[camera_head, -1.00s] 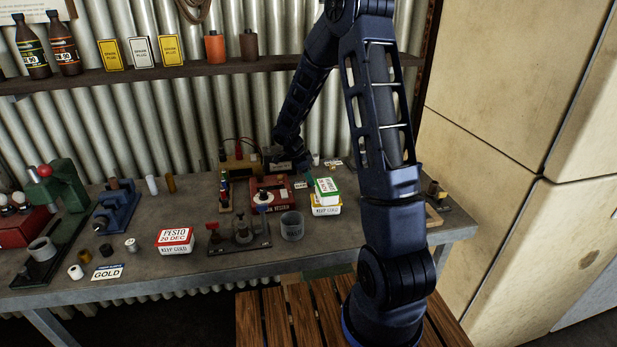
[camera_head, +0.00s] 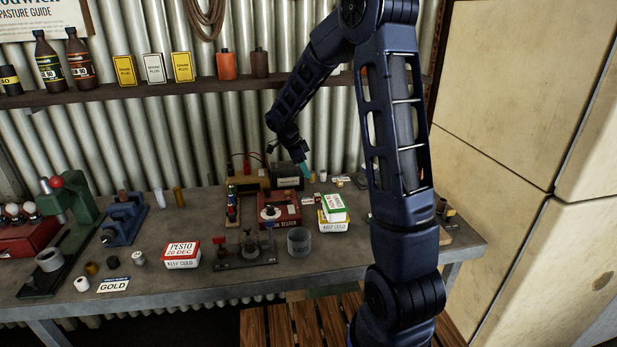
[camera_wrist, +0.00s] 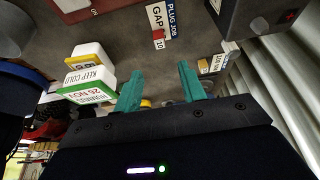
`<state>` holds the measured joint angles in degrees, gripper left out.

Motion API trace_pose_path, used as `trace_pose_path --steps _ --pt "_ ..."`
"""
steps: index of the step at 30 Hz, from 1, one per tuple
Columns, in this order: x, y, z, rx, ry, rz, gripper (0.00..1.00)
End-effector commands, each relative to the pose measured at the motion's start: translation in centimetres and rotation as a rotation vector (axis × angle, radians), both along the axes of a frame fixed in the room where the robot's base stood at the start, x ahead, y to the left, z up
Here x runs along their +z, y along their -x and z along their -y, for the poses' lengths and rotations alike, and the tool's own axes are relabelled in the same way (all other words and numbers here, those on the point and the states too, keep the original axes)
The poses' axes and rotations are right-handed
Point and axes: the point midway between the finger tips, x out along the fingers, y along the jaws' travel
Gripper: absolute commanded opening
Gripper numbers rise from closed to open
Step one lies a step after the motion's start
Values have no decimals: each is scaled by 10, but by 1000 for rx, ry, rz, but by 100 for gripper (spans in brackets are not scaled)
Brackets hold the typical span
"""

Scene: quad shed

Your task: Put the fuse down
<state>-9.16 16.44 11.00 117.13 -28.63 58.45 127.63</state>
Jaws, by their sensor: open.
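My gripper is open, with teal fingers (camera_wrist: 160,75) spread and nothing seen between their tips. In the head view, my gripper (camera_head: 305,168) is above the back of the bench, beside a dark box (camera_head: 288,183). A small red-and-white piece (camera_wrist: 158,40) lies on the bench beside the GAP and PLUG JOB labels, apart from the fingertips; I cannot tell if it is the fuse. Other small pieces lie near the box, one pale piece (camera_wrist: 259,25) close to it. No piece is clearly the fuse.
White tubs with green and yellow lids (camera_head: 334,207) are stacked right of a red tester (camera_head: 280,212). A grey cup (camera_head: 299,242) stands in front. A pesto tub (camera_head: 181,254) is farther left. The corrugated wall (camera_wrist: 285,85) is close behind my gripper.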

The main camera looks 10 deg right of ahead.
Motion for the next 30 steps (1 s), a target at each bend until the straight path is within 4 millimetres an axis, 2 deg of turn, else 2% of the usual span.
trace_pose_path --steps 5,8,18,24,30 --pt "14 6 2 27 -8 -5 41" --pt "31 18 11 86 -21 -17 41" --pt "99 86 51 421 -87 -67 41" --pt "128 131 70 633 -114 -78 41" --pt "149 178 86 851 -125 -74 41"
